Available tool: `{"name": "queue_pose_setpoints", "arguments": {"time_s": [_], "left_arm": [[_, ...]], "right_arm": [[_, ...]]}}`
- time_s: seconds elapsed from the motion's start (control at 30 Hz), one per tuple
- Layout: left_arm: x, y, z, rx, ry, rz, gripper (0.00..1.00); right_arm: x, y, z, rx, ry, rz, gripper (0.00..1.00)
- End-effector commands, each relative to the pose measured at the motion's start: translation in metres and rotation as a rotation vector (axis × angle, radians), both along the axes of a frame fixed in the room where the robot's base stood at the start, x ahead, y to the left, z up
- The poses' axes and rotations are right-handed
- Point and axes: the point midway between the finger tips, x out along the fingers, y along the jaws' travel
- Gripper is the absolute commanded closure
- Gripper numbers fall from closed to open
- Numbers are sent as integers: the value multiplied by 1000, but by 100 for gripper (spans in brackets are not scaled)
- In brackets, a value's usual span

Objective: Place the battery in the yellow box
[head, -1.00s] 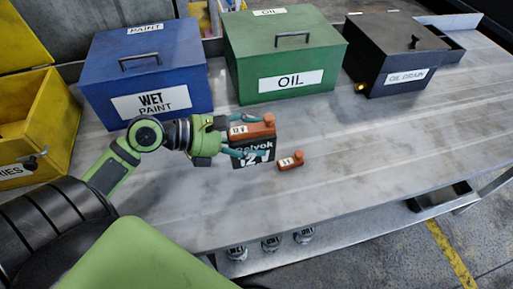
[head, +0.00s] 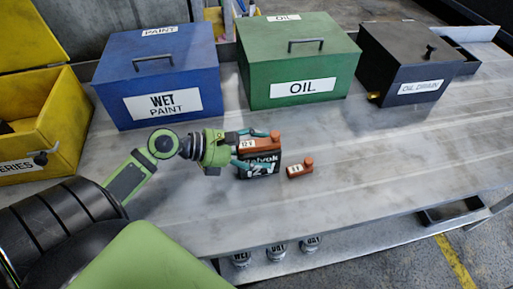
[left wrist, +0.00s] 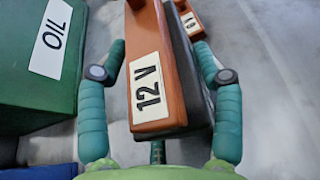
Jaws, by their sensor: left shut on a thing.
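The battery (head: 260,164) is a black block with an orange top marked 12 V. It stands upright at mid-table, and I cannot tell whether its base touches the table. My left gripper (head: 262,151) reaches it from the left and is shut on it. In the left wrist view the battery (left wrist: 158,85) sits between the two teal fingers. The yellow box (head: 45,122) is at the far left with its lid raised, well left of the gripper. My right gripper is out of view.
A small orange battery (head: 300,168) lies just right of the held one. A blue paint box (head: 150,75), a green oil box (head: 315,65) and a black oil drain box (head: 405,65) line the back. The table front is clear.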

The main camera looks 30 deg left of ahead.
Motion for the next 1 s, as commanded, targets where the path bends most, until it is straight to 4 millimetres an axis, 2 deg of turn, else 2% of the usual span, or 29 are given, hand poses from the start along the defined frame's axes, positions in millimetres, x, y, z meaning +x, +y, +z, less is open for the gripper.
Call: {"name": "queue_pose_setpoints", "arguments": {"time_s": [0.03, 0.07, 0.1, 0.63, 0.77, 1.0], "left_arm": [[0, 0, -1, -1, 1, 1, 26], [0, 0, -1, -1, 1, 1, 14], [0, 0, -1, -1, 1, -1, 10], [-1, 1, 2, 1, 0, 0, 10], [-12, 11, 6, 0, 4, 2, 10], [-44, 42, 25, 1, 3, 2, 10]], "right_arm": [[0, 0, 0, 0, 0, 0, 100], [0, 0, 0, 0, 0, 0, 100], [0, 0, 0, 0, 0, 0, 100], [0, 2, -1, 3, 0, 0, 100], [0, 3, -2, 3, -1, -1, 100], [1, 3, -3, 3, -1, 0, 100]]}}
